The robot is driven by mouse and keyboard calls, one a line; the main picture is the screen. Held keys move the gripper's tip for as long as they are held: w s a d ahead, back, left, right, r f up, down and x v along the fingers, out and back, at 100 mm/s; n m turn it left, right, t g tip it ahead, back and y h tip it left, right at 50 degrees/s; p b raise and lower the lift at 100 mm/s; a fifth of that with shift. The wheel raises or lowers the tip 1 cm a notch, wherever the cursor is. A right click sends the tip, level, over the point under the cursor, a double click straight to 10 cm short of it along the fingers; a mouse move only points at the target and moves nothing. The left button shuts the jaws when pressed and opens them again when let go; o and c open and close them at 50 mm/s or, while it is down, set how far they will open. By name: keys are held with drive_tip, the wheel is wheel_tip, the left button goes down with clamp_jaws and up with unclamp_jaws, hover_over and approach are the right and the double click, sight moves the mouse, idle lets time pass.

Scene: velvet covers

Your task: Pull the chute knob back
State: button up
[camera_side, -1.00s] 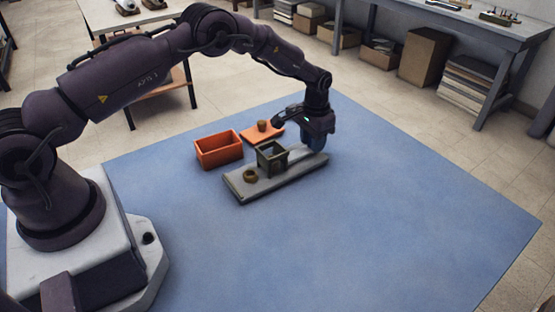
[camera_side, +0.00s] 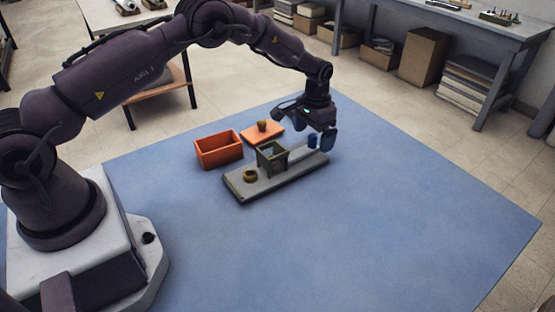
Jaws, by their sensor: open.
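The chute is a low grey board (camera_side: 240,188) on the blue mat, with a dark green open-topped box (camera_side: 271,159) standing on it. A blue knob (camera_side: 313,142) stands at the board's right end. My gripper (camera_side: 310,138) is open above that end, its fingers spread to either side of the blue knob. I cannot tell whether a finger touches it. A small yellow-brown ring-like piece (camera_side: 249,176) sits on the board's left end.
An orange open box (camera_side: 219,151) stands just behind the board on the left. An orange lid (camera_side: 262,136) with a brown knob (camera_side: 262,126) lies beside it. The blue mat (camera_side: 390,220) is clear in front and to the right.

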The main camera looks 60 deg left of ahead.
sight(302, 152)
drive_tip(key=shift+r, duration=2.45)
drive_tip(key=shift+s+d+f+g, duration=0.1)
drive_tip(key=shift+s+f+g, duration=0.05)
drive_tip(key=shift+s+f, duration=0.4)
drive_tip(key=shift+s+f+g, duration=0.15)
drive_tip(key=shift+s+f, duration=0.15)
drive_tip(key=shift+s, duration=0.3)
drive_tip(key=shift+s+d+r, duration=0.1)
drive_tip(key=shift+s+r, duration=0.35)
drive_tip(key=shift+s, duration=0.3)
drive_tip(key=s+d+r+t, duration=0.2)
drive_tip(key=s+r+t, duration=0.1)
drive_tip(key=s+r, duration=1)
drive_tip(key=s+d+r+t, duration=0.2)
drive_tip(key=s+r+t, duration=0.1)
drive_tip(key=s+r, duration=1)
drive_tip(key=shift+s+d, duration=0.35)
drive_tip(key=shift+s, duration=2.1)
